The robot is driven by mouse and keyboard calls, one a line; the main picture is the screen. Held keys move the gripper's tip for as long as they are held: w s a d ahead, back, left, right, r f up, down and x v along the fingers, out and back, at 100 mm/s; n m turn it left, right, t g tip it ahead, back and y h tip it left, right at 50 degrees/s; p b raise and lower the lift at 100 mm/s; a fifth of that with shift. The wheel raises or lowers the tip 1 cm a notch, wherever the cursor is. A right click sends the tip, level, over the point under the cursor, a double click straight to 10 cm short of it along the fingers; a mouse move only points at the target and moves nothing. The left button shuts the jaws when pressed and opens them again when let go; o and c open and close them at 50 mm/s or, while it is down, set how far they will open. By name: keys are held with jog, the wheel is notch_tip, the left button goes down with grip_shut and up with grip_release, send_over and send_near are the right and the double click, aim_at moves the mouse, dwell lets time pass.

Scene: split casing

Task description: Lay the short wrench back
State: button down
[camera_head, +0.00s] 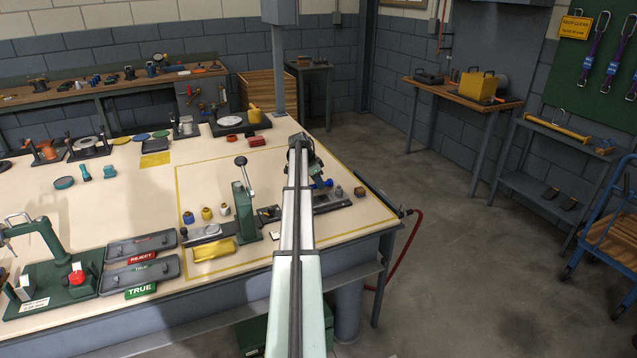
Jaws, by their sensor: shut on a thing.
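My gripper (318,172) is at the far end of my arm, over the right part of the yellow-outlined area on the table. It is small and dark here, partly hidden by my own arm. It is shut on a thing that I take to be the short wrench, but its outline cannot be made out. I cannot pick out a short wrench elsewhere on the table. Below and around the gripper is a dark fixture (334,202) with a blue part (322,184). Whether the held thing touches anything is not clear.
A green lever press (243,208) stands left of my arm, with a yellow tray (214,249) in front. Several small yellow and blue parts stand behind that tray. Grey REJECT (140,245) and TRUE (142,271) trays lie further left. A small brown block (359,191) is near the right edge.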

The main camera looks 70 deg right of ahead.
jog(key=shift+f, duration=0.15)
jog(key=c, duration=0.9)
grip_release()
jog(key=shift+o, duration=0.3)
jog(key=o, duration=0.4)
jog(key=shift+r, duration=3.5)
